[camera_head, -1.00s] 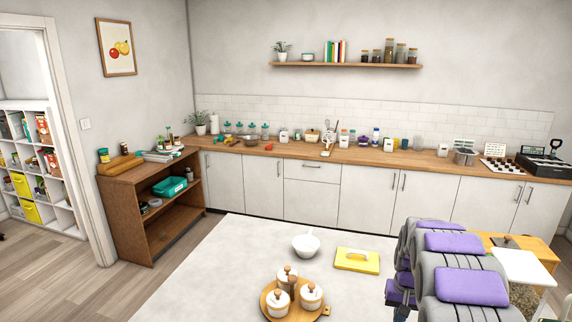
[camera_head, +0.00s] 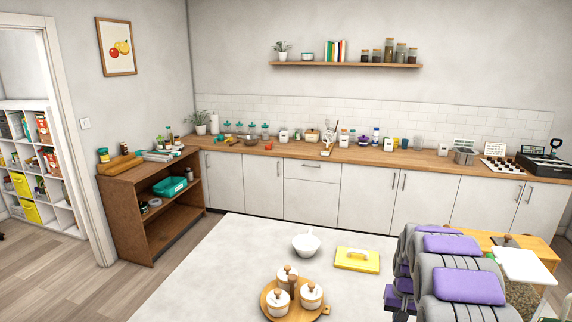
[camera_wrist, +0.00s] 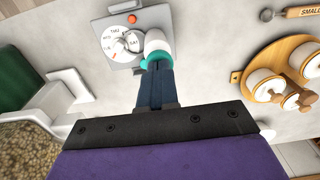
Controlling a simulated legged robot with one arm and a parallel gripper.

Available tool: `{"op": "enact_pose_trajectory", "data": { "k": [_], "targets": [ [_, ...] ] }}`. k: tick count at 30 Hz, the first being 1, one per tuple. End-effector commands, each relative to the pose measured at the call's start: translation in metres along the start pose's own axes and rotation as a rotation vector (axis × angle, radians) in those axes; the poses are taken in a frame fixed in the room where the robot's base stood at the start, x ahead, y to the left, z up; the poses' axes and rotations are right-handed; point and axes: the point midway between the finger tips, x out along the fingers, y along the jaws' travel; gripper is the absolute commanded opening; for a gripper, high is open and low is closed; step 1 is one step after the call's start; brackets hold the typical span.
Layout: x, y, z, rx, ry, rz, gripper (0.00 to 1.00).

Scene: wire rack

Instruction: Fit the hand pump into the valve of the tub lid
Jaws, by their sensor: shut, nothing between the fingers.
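In the wrist view, a grey lid (camera_wrist: 106,58) with a round white weekday dial (camera_wrist: 128,42) and an orange-red button lies on the light worktop. A white cylinder with a teal collar, which looks like the hand pump (camera_wrist: 156,43), is at the right side of the lid. My gripper (camera_wrist: 155,66) is shut, its dark blue fingers together with their tips at the teal collar. I cannot tell whether they touch it. The valve is not clearly visible, so I cannot tell whether the pump sits in it. In the head view, my arm hides the lid and pump.
A round wooden tray (camera_head: 269,309) with lidded white jars stands on the worktop, also at right in the wrist view. The worktop's left part is clear.

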Motion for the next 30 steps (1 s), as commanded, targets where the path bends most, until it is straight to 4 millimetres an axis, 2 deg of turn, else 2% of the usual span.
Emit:
{"op": "enact_pose_trajectory", "data": {
  "k": [16, 30],
  "targets": [
    [0.013, 0.0, 0.001, 0.0, -0.003, 0.0, 0.0],
    [0.013, 0.0, 0.0, 0.0, -0.002, 0.0, 0.0]
  ]
}}
